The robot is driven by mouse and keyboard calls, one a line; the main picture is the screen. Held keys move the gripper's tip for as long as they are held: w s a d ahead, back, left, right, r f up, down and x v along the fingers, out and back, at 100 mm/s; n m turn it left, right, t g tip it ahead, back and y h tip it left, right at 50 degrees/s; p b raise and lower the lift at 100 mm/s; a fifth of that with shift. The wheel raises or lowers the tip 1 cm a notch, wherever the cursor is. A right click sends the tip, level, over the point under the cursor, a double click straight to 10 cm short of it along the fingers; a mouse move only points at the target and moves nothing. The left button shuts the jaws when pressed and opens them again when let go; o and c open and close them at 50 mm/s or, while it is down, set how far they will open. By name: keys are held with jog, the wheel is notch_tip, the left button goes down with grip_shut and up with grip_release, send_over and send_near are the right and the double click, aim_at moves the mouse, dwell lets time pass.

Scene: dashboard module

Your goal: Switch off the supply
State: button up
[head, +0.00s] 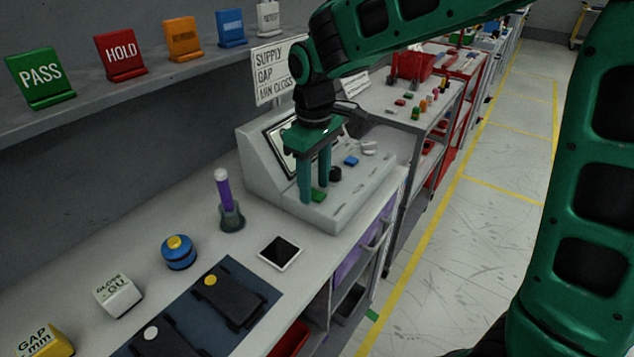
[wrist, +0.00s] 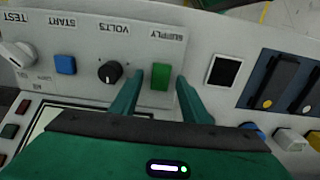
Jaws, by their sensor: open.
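The green supply switch (head: 319,195) is a small rocker on the sloped grey control panel (head: 352,200). In the wrist view the green switch (wrist: 161,77) sits under the SUPPLY label, between my two fingers. My gripper (head: 315,196) points down at the panel, open, with one finger on each side of the switch. The gripper also shows in the wrist view (wrist: 158,98). I cannot tell whether the fingers touch the panel or the switch, or which way the switch is set.
A black VOLTS knob (wrist: 109,72), a blue START button (wrist: 65,64) and a white TEST lever (wrist: 17,54) are on the same panel.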

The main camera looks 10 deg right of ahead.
jog(key=shift+f, duration=0.2)
jog(key=c, duration=1.1)
jog(key=shift+o, duration=0.2)
jog(key=shift+s+d+t+y, duration=0.2)
jog(key=shift+d+t+y, duration=0.1)
jog(key=shift+t+y, duration=0.5)
jog(key=o, duration=1.1)
jog(key=shift+c, duration=0.2)
jog(key=shift+r, duration=0.1)
